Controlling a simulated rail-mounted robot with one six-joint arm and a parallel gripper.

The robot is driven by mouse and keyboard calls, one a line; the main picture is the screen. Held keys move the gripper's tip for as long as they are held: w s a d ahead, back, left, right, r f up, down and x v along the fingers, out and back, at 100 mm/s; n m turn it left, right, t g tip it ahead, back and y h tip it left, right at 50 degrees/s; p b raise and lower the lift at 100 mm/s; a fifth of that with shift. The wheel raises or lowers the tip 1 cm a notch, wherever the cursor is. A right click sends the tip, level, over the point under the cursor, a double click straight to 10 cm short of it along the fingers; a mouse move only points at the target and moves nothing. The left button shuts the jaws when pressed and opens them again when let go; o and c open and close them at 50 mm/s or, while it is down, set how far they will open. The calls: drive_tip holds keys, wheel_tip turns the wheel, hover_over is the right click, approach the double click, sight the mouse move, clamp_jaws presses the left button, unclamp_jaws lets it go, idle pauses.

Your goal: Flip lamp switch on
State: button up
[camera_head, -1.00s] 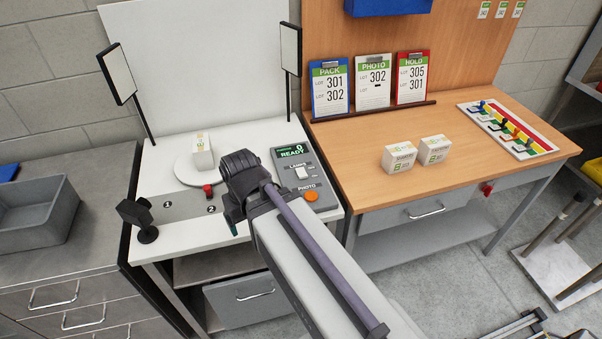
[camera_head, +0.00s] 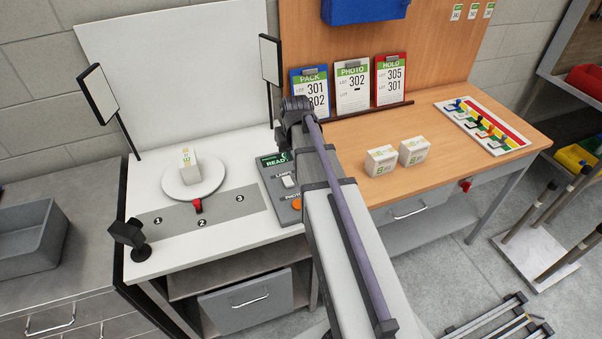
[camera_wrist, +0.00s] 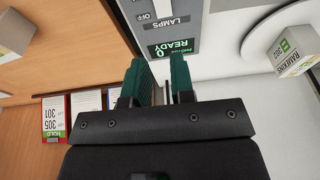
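The lamp switch (camera_head: 289,181) is a white rocker on the grey control panel (camera_head: 270,192), beside the word LAMPS. In the wrist view, part of the switch (camera_wrist: 163,8) shows at the top edge, with OFF printed near it. The panel's green display reads READY 0. My gripper (camera_wrist: 160,82) has two green fingers with a narrow gap and nothing visible between them. It hangs near the display end of the panel, apart from the switch. In the head view, my arm hides the fingers and the panel's back right part.
An orange PHOTO button (camera_head: 297,204) lies in front of the switch. A white box (camera_head: 188,166) stands on a round turntable (camera_head: 194,192) to the left. Lot cards (camera_head: 352,88) and two boxes (camera_head: 381,160) are on the wooden bench to the right.

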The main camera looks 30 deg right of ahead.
sight(289, 183)
drive_tip(key=shift+a, duration=0.15)
clamp_jaws()
drive_tip(key=b+x, duration=0.9)
drive_tip(key=s+b+x, duration=0.1)
drive_tip(key=b+x, duration=0.3)
drive_tip(key=shift+w+a+f, duration=0.1)
drive_tip(key=shift+f, duration=0.2)
drive_tip(key=shift+f+b, duration=0.35)
drive_tip(key=shift+b, duration=0.1)
drive_tip(key=shift+r, duration=0.1)
